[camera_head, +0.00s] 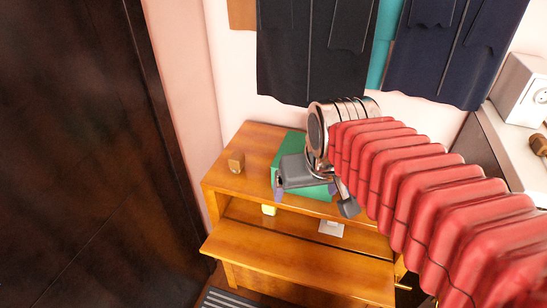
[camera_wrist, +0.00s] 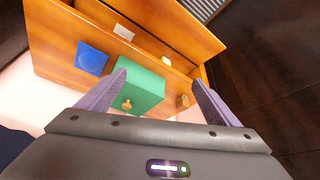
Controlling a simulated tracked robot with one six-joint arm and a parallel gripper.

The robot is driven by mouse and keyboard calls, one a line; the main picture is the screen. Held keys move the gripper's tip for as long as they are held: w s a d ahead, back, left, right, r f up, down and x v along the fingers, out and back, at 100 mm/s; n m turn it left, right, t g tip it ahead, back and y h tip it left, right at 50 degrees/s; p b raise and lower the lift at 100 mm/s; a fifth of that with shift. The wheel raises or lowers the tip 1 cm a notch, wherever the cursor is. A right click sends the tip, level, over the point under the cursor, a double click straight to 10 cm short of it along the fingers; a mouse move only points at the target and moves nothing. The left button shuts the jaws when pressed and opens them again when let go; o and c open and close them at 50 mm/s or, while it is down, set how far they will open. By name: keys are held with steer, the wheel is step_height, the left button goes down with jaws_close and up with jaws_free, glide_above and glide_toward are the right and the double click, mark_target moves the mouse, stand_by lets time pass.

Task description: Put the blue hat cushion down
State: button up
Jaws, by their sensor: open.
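The blue hat cushion (camera_wrist: 91,58), a flat blue square with a round mark, lies on the wooden cabinet top (camera_wrist: 60,35) beside a green box (camera_wrist: 140,88) in the wrist view. In the head view I cannot see the cushion; my arm covers that part of the cabinet. My gripper (camera_wrist: 158,77) is open, with nothing between its fingers. It also shows in the head view (camera_head: 313,197), above the cabinet in front of the green box (camera_head: 290,143). In the wrist view the cushion lies outside the fingers, to the left, apart from them.
A small wooden block (camera_head: 236,162) stands on the cabinet's left. An open drawer or flap (camera_head: 300,262) juts out in front, near a white item (camera_head: 331,228) and a yellow item (camera_head: 268,209). Dark garments (camera_head: 315,50) hang above. A dark door (camera_head: 70,150) is at left.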

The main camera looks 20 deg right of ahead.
steer(key=shift+n+t+y, duration=0.3)
steer(key=shift+n, duration=0.3)
steer(key=s+a, duration=0.1)
steer(key=s, duration=0.1)
steer(key=s+a+f, duration=0.1)
steer(key=s+a, duration=0.1)
steer(key=shift+a, duration=0.15)
steer(key=shift+c, duration=0.5)
